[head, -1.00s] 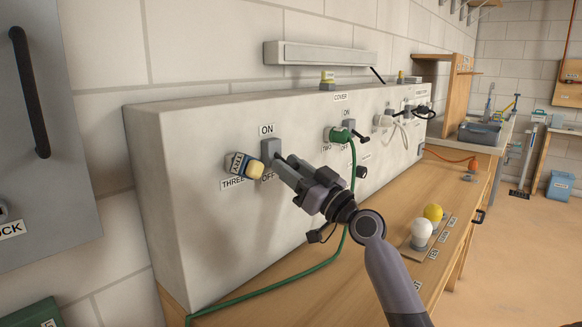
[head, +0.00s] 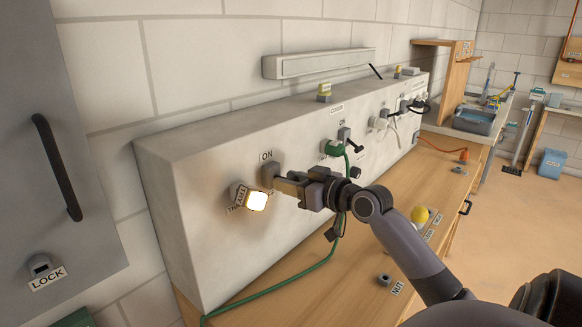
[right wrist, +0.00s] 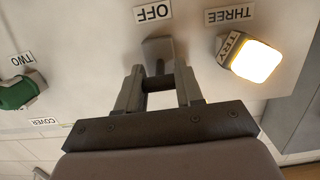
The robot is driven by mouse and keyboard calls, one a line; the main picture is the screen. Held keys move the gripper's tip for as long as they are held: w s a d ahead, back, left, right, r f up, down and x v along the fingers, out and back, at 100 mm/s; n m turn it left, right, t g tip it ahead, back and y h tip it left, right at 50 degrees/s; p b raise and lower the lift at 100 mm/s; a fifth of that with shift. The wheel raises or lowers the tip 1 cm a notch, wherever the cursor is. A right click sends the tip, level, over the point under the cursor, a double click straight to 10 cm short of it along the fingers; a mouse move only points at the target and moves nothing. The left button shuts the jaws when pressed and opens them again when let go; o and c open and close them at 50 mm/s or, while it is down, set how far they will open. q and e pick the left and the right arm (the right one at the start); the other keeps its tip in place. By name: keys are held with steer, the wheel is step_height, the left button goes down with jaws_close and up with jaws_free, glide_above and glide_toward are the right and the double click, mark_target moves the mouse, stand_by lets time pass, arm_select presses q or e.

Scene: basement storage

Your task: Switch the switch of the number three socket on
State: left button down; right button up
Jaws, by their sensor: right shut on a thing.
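The number three switch (head: 267,172) is a grey block on the face of the white panel box, with an ON label (head: 266,155) above it. The OFF label (right wrist: 153,12) shows in the right wrist view beside the switch (right wrist: 157,48). My right gripper (head: 283,184) is at this switch, its fingers closed on the lever; the fingers mostly hide the lever and its angle. The THREE label (right wrist: 230,15) is next to a lamp (head: 257,201) marked TRY, which glows bright yellow-white; it also shows in the right wrist view (right wrist: 256,61). My left gripper is out of view.
The green plug (head: 332,148) of socket two sits further right, its green cable (head: 290,275) running down across the wooden bench (head: 400,165). A grey cabinet (head: 70,130) with a black handle stands at left. A yellow bulb (head: 420,215) is on the bench.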

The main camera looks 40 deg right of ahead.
steer(key=shift+w+r+g+p, duration=0.1)
steer(key=shift+r+g+p, duration=0.3)
steer(key=shift+r+g, duration=0.2)
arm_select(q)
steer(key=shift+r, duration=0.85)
arm_select(e)
steer(key=shift+w+r+g, duration=0.1)
steer(key=shift+r+g, duration=0.15)
steer(key=shift+g, duration=0.5)
steer(key=shift+w+r+g, duration=0.1)
steer(key=shift+r+g, duration=0.1)
steer(key=shift+g, duration=0.55)
steer(key=o, duration=1)
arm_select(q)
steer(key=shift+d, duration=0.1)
arm_select(e)
steer(key=shift+o, duration=0.2)
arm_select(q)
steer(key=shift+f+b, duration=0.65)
arm_select(e)
steer(key=v, duration=0.7)
steer(key=shift+r, duration=0.15)
steer(key=shift+a, duration=0.1)
